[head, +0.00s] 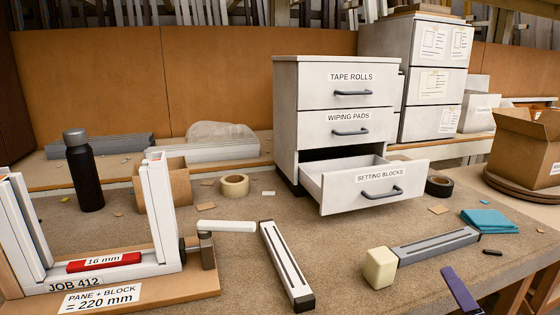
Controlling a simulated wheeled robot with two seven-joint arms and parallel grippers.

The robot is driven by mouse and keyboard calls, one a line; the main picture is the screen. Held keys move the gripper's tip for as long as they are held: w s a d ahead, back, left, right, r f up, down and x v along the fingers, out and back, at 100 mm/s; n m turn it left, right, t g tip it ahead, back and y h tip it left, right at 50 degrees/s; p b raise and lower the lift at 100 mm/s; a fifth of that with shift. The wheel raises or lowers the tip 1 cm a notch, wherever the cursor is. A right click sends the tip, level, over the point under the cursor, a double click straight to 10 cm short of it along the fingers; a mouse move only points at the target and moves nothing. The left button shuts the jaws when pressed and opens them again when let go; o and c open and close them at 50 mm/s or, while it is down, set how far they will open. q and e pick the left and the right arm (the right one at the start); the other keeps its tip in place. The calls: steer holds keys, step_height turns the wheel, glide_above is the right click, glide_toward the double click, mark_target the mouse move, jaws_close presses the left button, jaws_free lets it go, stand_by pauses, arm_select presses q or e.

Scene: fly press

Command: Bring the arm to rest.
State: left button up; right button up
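No gripper of mine shows clearly in the head view. At the left front, a white frame piece (160,205) stands on a wooden board (190,297) labelled "JOB 412" and "PANE + BLOCK = 220 mm". A red block (103,262) marked "16 mm" lies in its lower channel. A dark clamp-like post (207,250) is at the frame's right side. A short white bar (226,226) lies just right of the post's top; I cannot tell whether they are joined. The "SETTING BLOCKS" drawer (350,187) is open; the two drawers above are shut.
A slotted bar (286,264), a grey-handled tool with a cream block head (380,268), a teal cloth (489,221) and tape rolls (234,185) lie on the bench. A black bottle (83,172) stands left; a carton (525,150) right.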

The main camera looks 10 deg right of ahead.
steer(key=s+a+f+m+g, duration=0.3)
steer(key=s+f+m+g, duration=0.1)
steer(key=s+f+m, duration=0.25)
steer(key=s+a+f+m+g, duration=0.3)
steer(key=s+f+m+g, duration=0.2)
steer(key=s+f+m, duration=0.15)
steer(key=s+a+f+m+g+y, duration=0.4)
steer(key=s+a+m+y, duration=0.15)
steer(key=s+a, duration=0.45)
steer(key=w+a+f+t, duration=0.2)
steer(key=a+f, duration=0.1)
steer(key=f, duration=0.3)
steer(key=w+a+f+t+y, duration=0.1)
steer(key=w+a+f+t, duration=0.1)
steer(key=f, duration=0.4)
steer(key=shift+w+a+f+t, duration=0.35)
steer(key=shift+a+t, duration=0.1)
steer(key=shift+t, duration=0.15)
steer(key=shift+r, duration=0.1)
